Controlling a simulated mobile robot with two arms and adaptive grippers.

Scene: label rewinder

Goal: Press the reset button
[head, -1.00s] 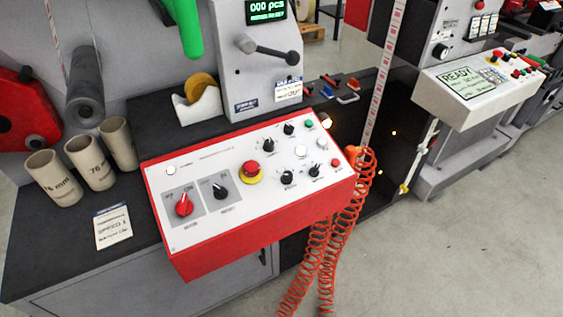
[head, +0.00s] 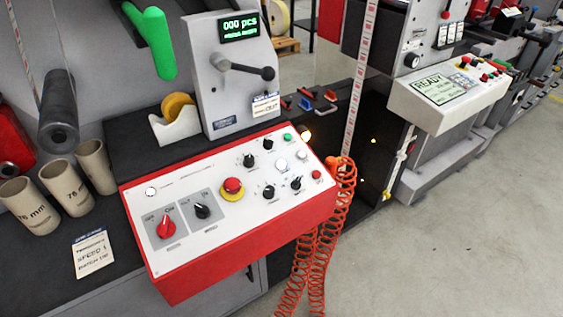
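A red box with a white-topped control panel (head: 208,230) stands on the dark bench. It carries a red mushroom button on a yellow ring (head: 233,187), a red rotary switch (head: 166,227) and several black knobs. The labels are too small to read, so I cannot tell which one is the reset button. Neither of my grippers is in view.
Coiled red cables (head: 320,250) hang beside the panel's right end. Cardboard tubes (head: 66,188) and a paper card (head: 93,254) are on the bench at left. A grey counter unit with a lever (head: 225,105) stands behind. Open floor (head: 450,240) lies at right.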

